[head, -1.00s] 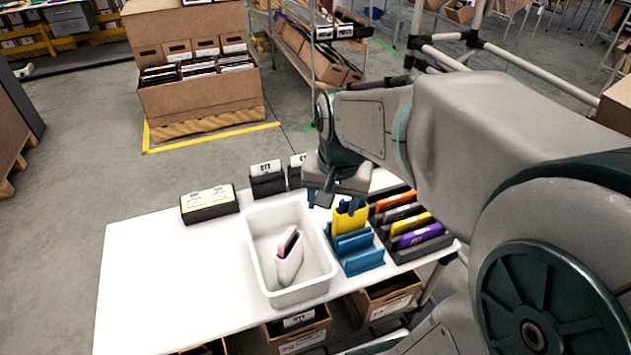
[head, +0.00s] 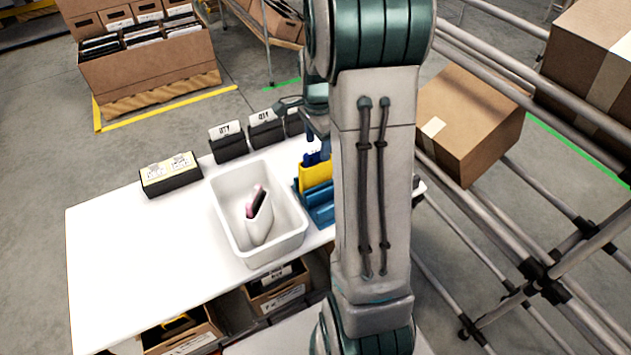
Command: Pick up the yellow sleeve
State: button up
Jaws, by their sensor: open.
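The yellow sleeve (head: 315,174) stands upright in a blue rack (head: 319,214) on the white table, with dark blue content showing at its top. My arm hides its right side. My gripper (head: 317,128) is partly hidden behind my own arm. It is open, just above and behind the yellow sleeve in the picture, and appears apart from it. One finger shows; the other cannot be made out clearly.
A white bin (head: 228,217) left of the rack holds a white sleeve (head: 259,219) with pinkish content. Black labelled boxes (head: 229,147) line the table's back edge, and another black box (head: 171,178) lies at left. The table's left part (head: 130,250) is clear.

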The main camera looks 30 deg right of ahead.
aim_at(316, 161)
notch_tip(316, 161, down, 7)
jog(key=shift+w+a+f, duration=0.15)
jog(key=c, duration=1.2)
grip_shut()
